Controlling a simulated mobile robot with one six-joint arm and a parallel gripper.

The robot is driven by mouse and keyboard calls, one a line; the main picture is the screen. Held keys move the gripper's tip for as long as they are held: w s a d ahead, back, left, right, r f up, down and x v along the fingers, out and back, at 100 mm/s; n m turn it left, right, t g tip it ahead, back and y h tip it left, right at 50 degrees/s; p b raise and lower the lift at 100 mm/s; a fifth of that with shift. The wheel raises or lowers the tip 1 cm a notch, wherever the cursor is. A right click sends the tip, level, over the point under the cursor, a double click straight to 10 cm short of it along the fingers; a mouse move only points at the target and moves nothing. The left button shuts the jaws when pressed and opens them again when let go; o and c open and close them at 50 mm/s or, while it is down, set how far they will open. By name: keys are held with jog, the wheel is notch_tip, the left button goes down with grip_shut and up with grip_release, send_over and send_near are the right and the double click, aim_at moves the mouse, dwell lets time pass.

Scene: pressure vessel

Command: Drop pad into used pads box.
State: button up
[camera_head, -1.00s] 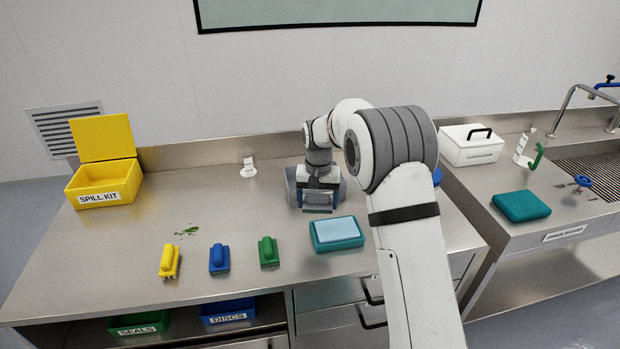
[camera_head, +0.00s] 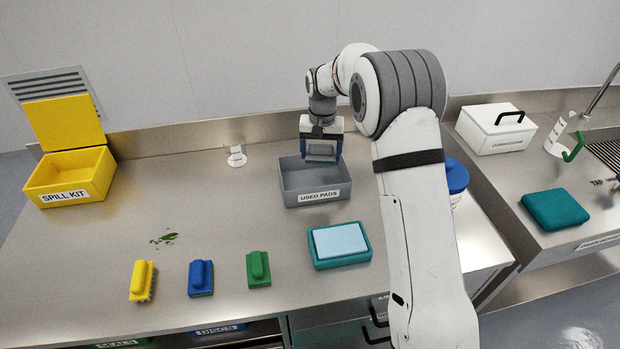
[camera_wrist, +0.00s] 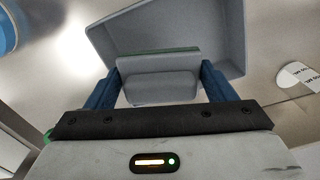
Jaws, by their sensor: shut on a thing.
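The used pads box (camera_head: 300,187) is an open grey box with a white label, standing near the back middle of the bench. My gripper (camera_head: 322,156) is above the box's opening, pointing down. Its blue fingers are shut on a pad, which looks grey with a green edge in the wrist view (camera_wrist: 160,86). The pad is over the grey box interior, which also shows in the wrist view (camera_wrist: 218,28). Whether the pad's lower edge is below the box rim is hard to tell.
A teal tray with a light blue pad (camera_head: 340,240) lies in front of the box. A yellow spill kit (camera_head: 70,178) is far left. A small white-labelled cup (camera_head: 236,156) stands left of the box.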

notch_tip(320, 180, down, 5)
jog(key=shift+r+b, duration=0.1)
jog(key=shift+b, duration=1.1)
jog(key=o, duration=1)
jog(key=shift+s, duration=0.1)
jog(key=shift+r, duration=0.1)
notch_tip(320, 180, up, 8)
jog(key=shift+f+b, duration=0.2)
jog(key=shift+b, duration=0.5)
